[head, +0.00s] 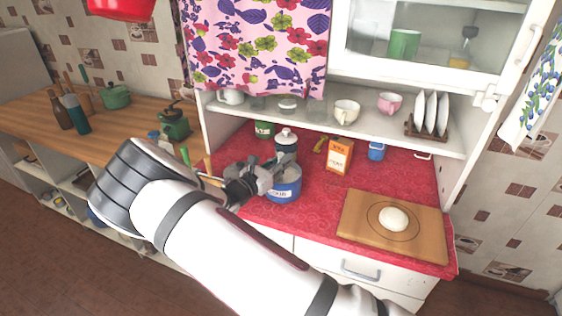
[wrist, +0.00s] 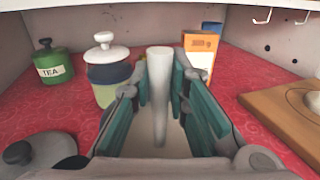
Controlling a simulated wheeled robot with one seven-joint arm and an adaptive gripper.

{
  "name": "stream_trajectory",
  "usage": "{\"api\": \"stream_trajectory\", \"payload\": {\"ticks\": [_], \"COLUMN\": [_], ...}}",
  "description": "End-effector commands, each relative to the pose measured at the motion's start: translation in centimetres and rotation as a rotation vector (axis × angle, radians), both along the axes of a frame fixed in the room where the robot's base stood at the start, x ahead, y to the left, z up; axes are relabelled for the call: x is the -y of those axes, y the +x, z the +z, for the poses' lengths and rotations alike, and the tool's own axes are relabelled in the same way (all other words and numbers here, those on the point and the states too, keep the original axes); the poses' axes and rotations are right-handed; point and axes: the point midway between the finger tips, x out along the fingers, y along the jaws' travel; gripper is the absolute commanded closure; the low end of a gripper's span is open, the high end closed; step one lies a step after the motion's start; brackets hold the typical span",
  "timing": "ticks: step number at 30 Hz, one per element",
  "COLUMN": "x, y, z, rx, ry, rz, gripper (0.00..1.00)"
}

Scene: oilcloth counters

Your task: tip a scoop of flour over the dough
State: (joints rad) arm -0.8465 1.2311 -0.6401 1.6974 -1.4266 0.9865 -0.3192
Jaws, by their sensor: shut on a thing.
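My gripper (head: 266,178) is at the blue flour canister (head: 286,190) on the red counter. In the wrist view, my gripper (wrist: 160,95) is shut on the pale handle of the scoop (wrist: 159,72), which stands upright between the teal finger pads. The lower end of the scoop is hidden, so I cannot tell whether it holds flour. The round white dough (head: 394,218) lies on the wooden board (head: 357,226) to the right, apart from my gripper. In the wrist view, the board (wrist: 280,115) and an edge of the dough (wrist: 314,101) show at the right.
A grey lid with a dark knob (wrist: 42,153) lies left of the canister. A white-lidded jar (head: 286,142), an orange box (head: 339,156), a blue mug (head: 376,151) and a green tea tin (wrist: 53,65) stand behind. A cup shelf (head: 308,115) overhangs the counter's back.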

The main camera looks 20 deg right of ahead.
Motion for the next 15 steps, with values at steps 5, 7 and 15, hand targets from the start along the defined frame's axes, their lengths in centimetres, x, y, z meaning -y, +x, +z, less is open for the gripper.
{"api": "stream_trajectory", "payload": {"ticks": [5,7,15], "x": [0.0,0.0,0.0], "y": [0.0,0.0,-0.1], "z": [0.0,0.1,2.2], "rx": [0.000,0.000,0.002], "ry": [0.000,0.000,0.002], "rz": [0.000,0.000,-0.001], "gripper": [1.00,1.00,1.00]}}
